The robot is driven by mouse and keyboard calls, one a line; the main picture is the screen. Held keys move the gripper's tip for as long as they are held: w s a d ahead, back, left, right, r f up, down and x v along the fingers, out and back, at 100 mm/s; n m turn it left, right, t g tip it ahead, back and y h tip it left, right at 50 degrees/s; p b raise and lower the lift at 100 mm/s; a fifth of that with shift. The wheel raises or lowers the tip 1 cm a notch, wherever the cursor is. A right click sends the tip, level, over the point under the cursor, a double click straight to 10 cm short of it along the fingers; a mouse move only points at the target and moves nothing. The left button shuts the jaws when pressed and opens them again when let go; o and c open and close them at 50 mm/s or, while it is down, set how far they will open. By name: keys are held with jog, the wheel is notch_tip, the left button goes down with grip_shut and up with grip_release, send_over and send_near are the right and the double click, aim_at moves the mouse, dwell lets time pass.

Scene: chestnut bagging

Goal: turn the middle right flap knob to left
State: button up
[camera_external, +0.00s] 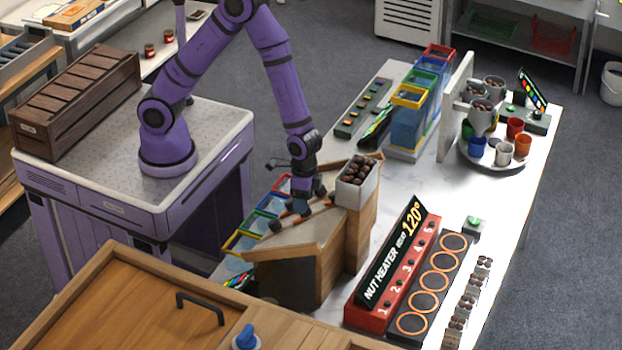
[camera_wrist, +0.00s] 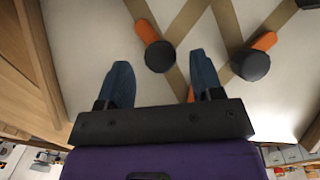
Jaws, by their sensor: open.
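The wrist view shows two dark round flap knobs with orange levers on a pale board crossed by wooden strips. One knob (camera_wrist: 160,57) appears between and slightly beyond the tips of my gripper (camera_wrist: 160,62), its lever pointing up and slightly left. The other knob (camera_wrist: 250,66) is to the right, outside the fingers, its lever pointing up and right. I cannot tell which is the middle right one. My gripper is open, with no clear contact. In the external view my gripper (camera_external: 303,208) is low over the sloped wooden sorter (camera_external: 290,240) and hides most knobs.
A metal bin of chestnuts (camera_external: 349,194) stands at the sorter's upper end, close to my wrist. Coloured bins (camera_external: 240,243) line the sorter's lower left edge. The nut heater (camera_external: 385,275) stands to the right. A wooden wall (camera_wrist: 20,60) borders the board in the wrist view.

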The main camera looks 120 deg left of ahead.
aim_at(302, 215)
jog(key=shift+d+f, duration=0.15)
jog(key=shift+f, duration=1.2)
jog(key=c, duration=0.9)
